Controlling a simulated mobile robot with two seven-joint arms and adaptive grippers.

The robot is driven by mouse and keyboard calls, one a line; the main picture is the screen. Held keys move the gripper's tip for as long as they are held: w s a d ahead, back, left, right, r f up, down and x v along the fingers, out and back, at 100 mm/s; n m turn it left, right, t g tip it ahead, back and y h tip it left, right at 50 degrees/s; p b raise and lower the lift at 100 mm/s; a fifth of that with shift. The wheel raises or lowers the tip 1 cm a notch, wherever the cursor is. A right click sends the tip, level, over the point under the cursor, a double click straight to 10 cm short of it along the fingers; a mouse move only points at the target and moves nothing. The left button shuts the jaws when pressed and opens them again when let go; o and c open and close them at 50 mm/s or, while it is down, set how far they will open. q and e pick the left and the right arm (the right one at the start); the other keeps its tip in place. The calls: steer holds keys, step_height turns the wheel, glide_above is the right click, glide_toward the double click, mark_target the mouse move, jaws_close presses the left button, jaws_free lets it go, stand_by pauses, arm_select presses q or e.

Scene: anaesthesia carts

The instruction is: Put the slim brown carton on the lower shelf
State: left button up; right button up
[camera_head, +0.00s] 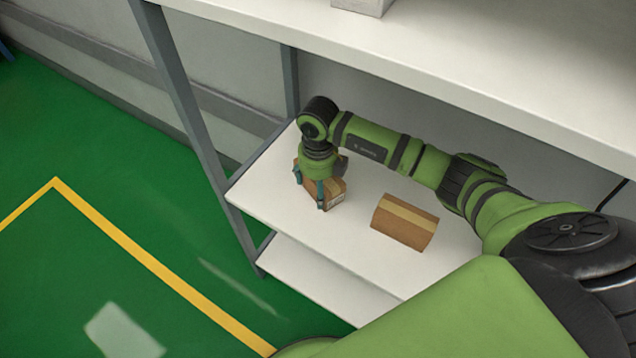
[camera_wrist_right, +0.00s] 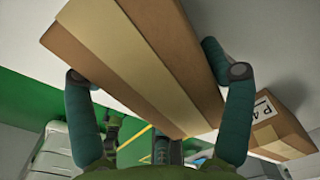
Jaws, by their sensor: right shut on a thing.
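The slim brown carton (camera_head: 335,188) is between the fingers of my right gripper (camera_head: 309,184), over the white shelf board (camera_head: 268,207) below the top board, towards its left end. In the head view the gripper points down and partly covers the carton. I cannot tell whether the carton rests on the board or is just above it. In the right wrist view the carton (camera_wrist_right: 135,62), with a paler tape strip, lies between the two fingers of the right gripper (camera_wrist_right: 158,86), which is shut on it.
A second brown carton (camera_head: 405,222) with a tape strip sits to the right on the same board; its labelled end shows in the wrist view (camera_wrist_right: 282,130). The top board (camera_head: 470,75) overhangs the arm. A grey post (camera_head: 190,110) stands left. Another board (camera_head: 300,275) lies below.

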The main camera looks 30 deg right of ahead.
steer(key=shift+f, duration=0.1)
steer(key=o, duration=1.3)
steer(key=shift+c, duration=0.2)
steer(key=shift+r, duration=0.25)
step_height(320, 180, up, 12)
steer(key=shift+f, duration=0.1)
